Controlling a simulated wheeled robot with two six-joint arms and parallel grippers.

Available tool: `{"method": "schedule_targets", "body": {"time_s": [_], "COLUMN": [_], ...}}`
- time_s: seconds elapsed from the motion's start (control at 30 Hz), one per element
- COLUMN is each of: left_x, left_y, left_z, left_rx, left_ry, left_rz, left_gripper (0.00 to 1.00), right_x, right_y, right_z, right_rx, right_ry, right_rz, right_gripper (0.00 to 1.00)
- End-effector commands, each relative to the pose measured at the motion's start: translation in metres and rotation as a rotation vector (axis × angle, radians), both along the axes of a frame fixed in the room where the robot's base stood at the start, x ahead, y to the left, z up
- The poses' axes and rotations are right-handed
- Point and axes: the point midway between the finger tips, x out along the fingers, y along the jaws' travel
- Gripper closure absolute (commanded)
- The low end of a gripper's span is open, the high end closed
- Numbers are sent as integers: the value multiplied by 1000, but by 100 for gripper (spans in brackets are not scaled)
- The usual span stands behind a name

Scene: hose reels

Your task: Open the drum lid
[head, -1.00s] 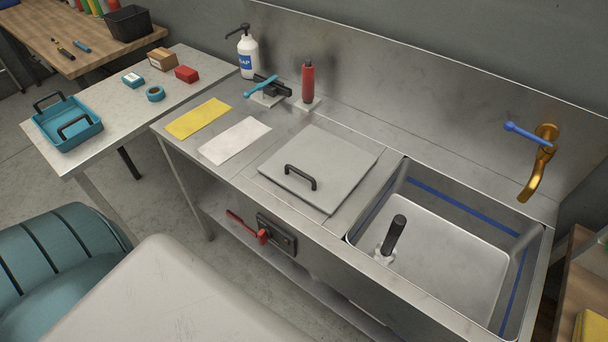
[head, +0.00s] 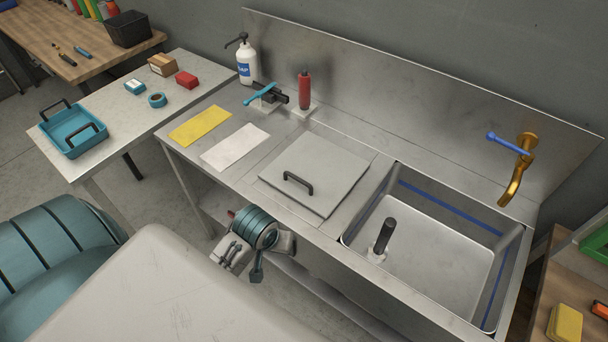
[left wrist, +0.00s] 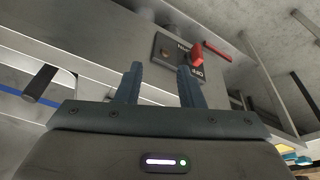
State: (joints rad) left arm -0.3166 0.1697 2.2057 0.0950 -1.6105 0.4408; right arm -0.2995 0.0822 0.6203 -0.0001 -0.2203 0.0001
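A square grey lid (head: 335,165) with a black bar handle (head: 298,183) lies flat and shut on the steel counter, left of the sink. An arm with teal bands (head: 255,228), apparently my left, is in front of the counter's front side, below the lid; it hides most of the dark panel there. In the left wrist view my left gripper (left wrist: 160,73) is open and empty, its two fingers apart. Beyond it are the dark panel (left wrist: 173,50) with partly legible lettering and a red lever (left wrist: 212,52), not touched by the fingers. My right gripper is not in view.
The sink (head: 440,250) has a black-topped post (head: 384,236) in it. A yellow cloth (head: 200,125) and a white cloth (head: 235,147) lie left of the lid. Soap (head: 246,65) and a red cylinder (head: 304,90) stand behind. The lid's top is clear.

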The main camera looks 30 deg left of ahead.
Motion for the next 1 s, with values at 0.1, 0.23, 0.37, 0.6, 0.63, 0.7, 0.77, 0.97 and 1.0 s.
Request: {"method": "schedule_targets", "body": {"time_s": [0.1,0.23,0.37,0.6,0.63,0.7,0.77,0.97,1.0], "left_x": [31,69,118,183,188,195,198,202,203], "left_y": [5,13,26,48,49,52,53,53,53], "left_z": [20,36,58,97,101,106,108,92,85], "left_rx": [-49,-113,-187,-293,-301,-315,-321,-322,-323], "left_ry": [-4,3,14,42,45,50,54,58,59], "left_rz": [148,347,601,992,1022,1071,1097,1111,1111], "left_gripper": [66,66,66,66,66,66,66,66,66], "right_x": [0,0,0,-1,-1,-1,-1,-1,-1], "right_y": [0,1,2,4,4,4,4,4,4], "right_z": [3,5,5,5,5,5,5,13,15], "right_rx": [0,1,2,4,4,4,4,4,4], "right_ry": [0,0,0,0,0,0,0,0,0], "right_rz": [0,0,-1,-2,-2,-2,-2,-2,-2], "right_gripper": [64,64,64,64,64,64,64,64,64]}}
